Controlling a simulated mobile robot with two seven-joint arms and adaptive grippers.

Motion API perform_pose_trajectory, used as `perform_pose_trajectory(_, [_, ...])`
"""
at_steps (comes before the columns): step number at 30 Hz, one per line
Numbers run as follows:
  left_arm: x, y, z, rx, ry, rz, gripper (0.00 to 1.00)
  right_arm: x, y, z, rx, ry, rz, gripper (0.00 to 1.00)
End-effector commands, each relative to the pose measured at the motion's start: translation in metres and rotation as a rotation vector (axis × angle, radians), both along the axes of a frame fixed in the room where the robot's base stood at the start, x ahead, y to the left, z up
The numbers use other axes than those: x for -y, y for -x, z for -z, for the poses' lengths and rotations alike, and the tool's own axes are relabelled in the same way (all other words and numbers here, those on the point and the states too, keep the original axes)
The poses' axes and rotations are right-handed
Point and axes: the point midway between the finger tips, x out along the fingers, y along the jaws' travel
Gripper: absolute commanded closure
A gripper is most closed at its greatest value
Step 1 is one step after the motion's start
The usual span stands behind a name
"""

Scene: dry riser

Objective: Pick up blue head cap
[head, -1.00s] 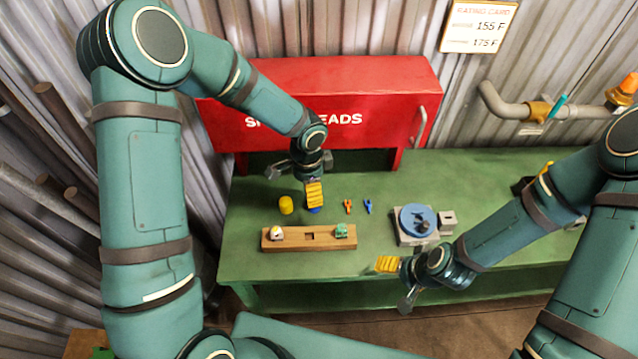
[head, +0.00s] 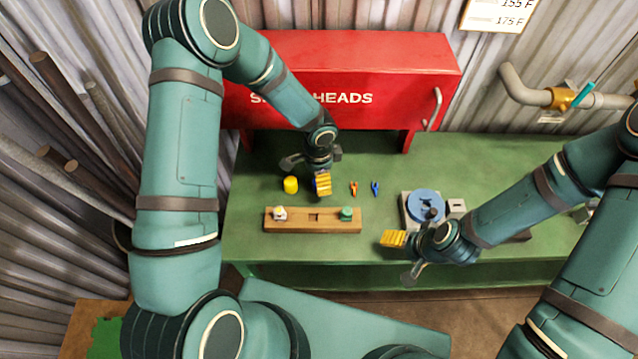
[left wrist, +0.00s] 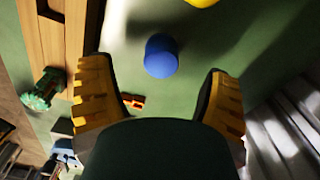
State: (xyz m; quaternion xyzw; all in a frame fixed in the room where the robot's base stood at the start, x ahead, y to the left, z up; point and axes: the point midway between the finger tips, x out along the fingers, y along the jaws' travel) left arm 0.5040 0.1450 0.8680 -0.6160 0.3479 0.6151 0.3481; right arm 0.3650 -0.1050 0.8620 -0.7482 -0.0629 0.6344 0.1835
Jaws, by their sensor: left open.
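The blue head cap (left wrist: 161,56) stands on the green bench; in the left wrist view it is just ahead of and between my open fingers, touching neither. In the head view only a sliver of blue (head: 314,184) shows beside my left gripper (head: 322,184), which hides the rest. The left gripper is empty and points down over the bench. My right gripper (head: 393,239) hangs near the bench's front edge, right of the wooden rack; its finger gap cannot be made out.
A yellow cap (head: 290,185) stands close left of the blue one. An orange clip (head: 353,188) and a blue clip (head: 375,188) lie to the right. A wooden rack (head: 335,226) is in front, a red cabinet (head: 400,80) behind. A blue round fixture (head: 425,205) stands right.

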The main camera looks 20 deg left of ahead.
Motion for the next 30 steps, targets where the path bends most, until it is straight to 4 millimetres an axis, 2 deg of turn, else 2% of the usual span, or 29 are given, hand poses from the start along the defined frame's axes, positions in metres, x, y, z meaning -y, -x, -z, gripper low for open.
perform_pose_trajectory(9, [0.0, 0.0, 0.043, -0.001, 0.0, 0.0, 0.22, 0.0, 0.0, 0.002, 0.0, 0.0, 0.0, 0.27])
perform_pose_trajectory(19, [-0.001, -0.001, 0.049, -0.001, -0.001, -0.001, 0.22, 0.0, 0.0, 0.002, 0.0, 0.0, 0.0, 0.27])
perform_pose_trajectory(25, [-0.001, -0.001, 0.049, -0.001, -0.001, -0.001, 0.63, 0.0, 0.0, 0.002, 0.0, 0.0, 0.0, 0.27])
perform_pose_trajectory(27, [-0.001, -0.001, 0.048, -0.001, -0.001, -0.001, 0.69, 0.0, 0.0, 0.002, 0.0, 0.0, 0.0, 0.27])
perform_pose_trajectory(30, [-0.001, -0.001, 0.048, -0.001, -0.001, -0.001, 0.7, 0.0, 0.0, 0.002, 0.0, 0.0, 0.0, 0.27])
